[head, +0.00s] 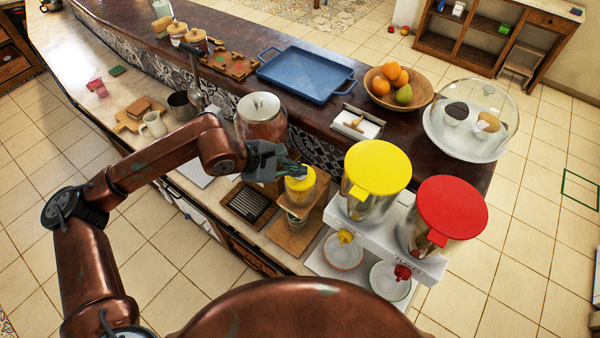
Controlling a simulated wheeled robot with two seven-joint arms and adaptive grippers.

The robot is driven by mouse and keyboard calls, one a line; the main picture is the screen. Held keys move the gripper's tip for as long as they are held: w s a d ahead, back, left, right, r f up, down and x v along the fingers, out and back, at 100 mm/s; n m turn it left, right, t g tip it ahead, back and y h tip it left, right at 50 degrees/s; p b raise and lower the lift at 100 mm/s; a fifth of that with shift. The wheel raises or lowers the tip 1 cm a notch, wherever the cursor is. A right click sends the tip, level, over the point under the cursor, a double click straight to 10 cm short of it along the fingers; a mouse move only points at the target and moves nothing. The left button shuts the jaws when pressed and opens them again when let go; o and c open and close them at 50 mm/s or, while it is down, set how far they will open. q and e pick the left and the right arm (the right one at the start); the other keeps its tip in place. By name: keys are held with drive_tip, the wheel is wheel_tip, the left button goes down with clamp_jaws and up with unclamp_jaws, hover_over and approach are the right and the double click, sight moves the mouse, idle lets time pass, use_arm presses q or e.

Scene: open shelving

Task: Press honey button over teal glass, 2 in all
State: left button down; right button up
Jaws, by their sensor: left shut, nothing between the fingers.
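A small honey dispenser with a yellow top (300,185) stands on a wooden stand (318,212) on the counter. My left gripper (295,170) is shut and empty, with its fingertips right at the back edge of the yellow top. I cannot tell whether they touch it. The honey button cannot be made out apart from the dispenser. Below the dispenser a small glass (291,218) shows in part within the stand; its teal colour is too small to tell. My right gripper is not in view.
Right of the stand are tall dispensers with a yellow lid (377,167) and a red lid (452,208), bowls below them. A lidded glass jar (261,118) stands behind my gripper. A dark drip tray (248,204) lies left of the stand. A blue tray (305,75) lies farther back.

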use_arm(q)
drive_tip(key=shift+f, duration=0.25)
drive_tip(key=shift+r, duration=0.1)
idle(0.4)
drive_tip(key=shift+r, duration=1)
drive_tip(key=shift+r+p, duration=0.8)
drive_tip(key=shift+r, duration=1.75)
drive_tip(key=shift+f, duration=0.1)
